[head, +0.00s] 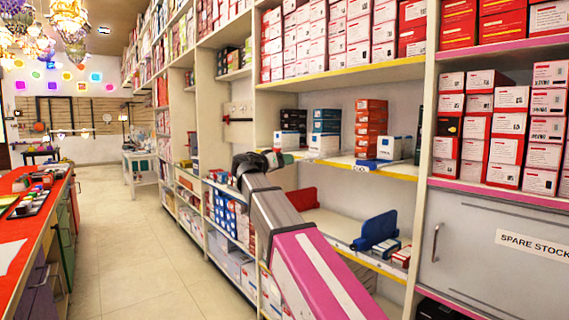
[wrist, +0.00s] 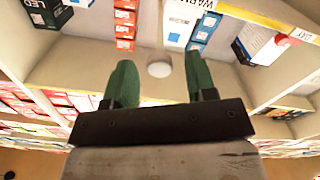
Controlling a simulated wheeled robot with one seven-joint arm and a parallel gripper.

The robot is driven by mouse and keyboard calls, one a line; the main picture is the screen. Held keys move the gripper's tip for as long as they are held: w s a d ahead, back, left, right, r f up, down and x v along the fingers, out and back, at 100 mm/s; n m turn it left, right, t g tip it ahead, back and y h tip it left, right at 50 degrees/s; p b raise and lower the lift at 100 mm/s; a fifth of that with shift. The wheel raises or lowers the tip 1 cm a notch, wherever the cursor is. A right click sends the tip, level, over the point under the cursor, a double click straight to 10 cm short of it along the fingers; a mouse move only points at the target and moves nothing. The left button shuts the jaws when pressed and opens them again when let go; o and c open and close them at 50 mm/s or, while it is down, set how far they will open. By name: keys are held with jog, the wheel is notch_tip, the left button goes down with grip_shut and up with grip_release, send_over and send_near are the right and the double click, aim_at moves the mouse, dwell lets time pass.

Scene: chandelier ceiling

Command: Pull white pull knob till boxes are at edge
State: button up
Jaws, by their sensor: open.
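A white round pull knob (wrist: 160,68) shows in the wrist view, roughly centred between my gripper's two green fingers. My gripper (wrist: 158,62) is open, with a clear gap between each finger and the knob. In the head view my gripper (head: 274,158) is at the front of the middle shelf, and I cannot make out the knob there. Boxes stand on that shelf: a red stack (head: 371,126), blue and white boxes (head: 326,132) and white boxes (head: 396,148). In the wrist view, red boxes (wrist: 125,22) and blue-edged boxes (wrist: 204,28) appear beyond the fingers.
The shelf's yellow front edge (head: 385,171) runs beside my arm. A lower shelf holds a red bookend (head: 303,198) and a blue bookend (head: 378,230). A grey cabinet (head: 490,245) is at the right. A red-topped counter (head: 30,215) stands left; the aisle floor (head: 125,255) is clear.

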jog(key=v, duration=1)
jog(key=shift+s+a, duration=0.2)
jog(key=d+f+n+g+y, duration=0.2)
jog(key=d+f, duration=0.3)
jog(key=f, duration=0.6)
jog(key=d+f+n+g+y, duration=0.15)
jog(key=d+f, duration=0.25)
jog(key=f, duration=0.6)
jog(key=d+f+n+g+y, duration=0.1)
jog(key=d+f+n+y, duration=0.3)
jog(key=f, duration=0.7)
jog(key=s+d+f+g+y, duration=0.2)
jog(key=s+d+f+y, duration=0.1)
jog(key=s+f, duration=0.6)
jog(key=s+d+f+g+y, duration=0.3)
jog(key=s+f, duration=0.6)
jog(key=f, duration=0.8)
jog(key=shift+d+f+m+y, duration=0.3)
jog(key=shift+d+y, duration=0.45)
jog(key=shift+d, duration=0.45)
jog(key=shift+g, duration=0.25)
